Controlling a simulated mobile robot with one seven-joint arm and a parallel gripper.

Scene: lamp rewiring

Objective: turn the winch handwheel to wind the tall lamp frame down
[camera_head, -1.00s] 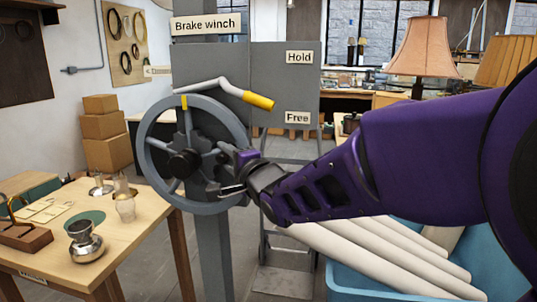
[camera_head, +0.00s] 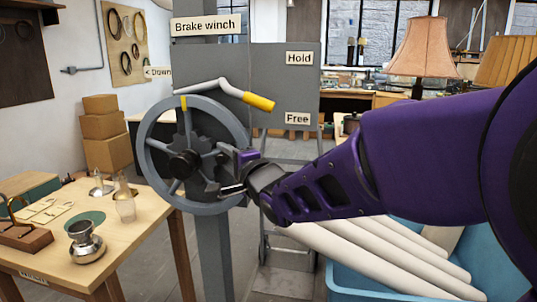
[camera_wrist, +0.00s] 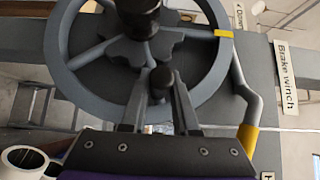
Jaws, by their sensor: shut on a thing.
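The grey winch handwheel (camera_head: 146,150) stands upright on a grey post, with a dark hub and a yellow mark at the top of its rim. The wheel also fills the upper part of the wrist view (camera_wrist: 62,60). My gripper (camera_head: 236,172) reaches in from the right, at the wheel's right side near the rim. In the wrist view my gripper's fingers (camera_wrist: 160,103) close around a dark knob (camera_wrist: 162,78) on the wheel. The exact contact is partly hidden. A bent brake lever (camera_head: 225,86) with a yellow grip points right, its end nearer the "Free" label (camera_head: 297,118) than "Hold" (camera_head: 299,58).
A wooden table (camera_head: 45,255) with metal lamp parts stands at the left. A blue bin (camera_head: 350,285) with long pale rolls lies below my arm. Shaded lamps (camera_head: 424,50) stand at the back right. Cardboard boxes (camera_head: 107,140) are stacked behind on the left.

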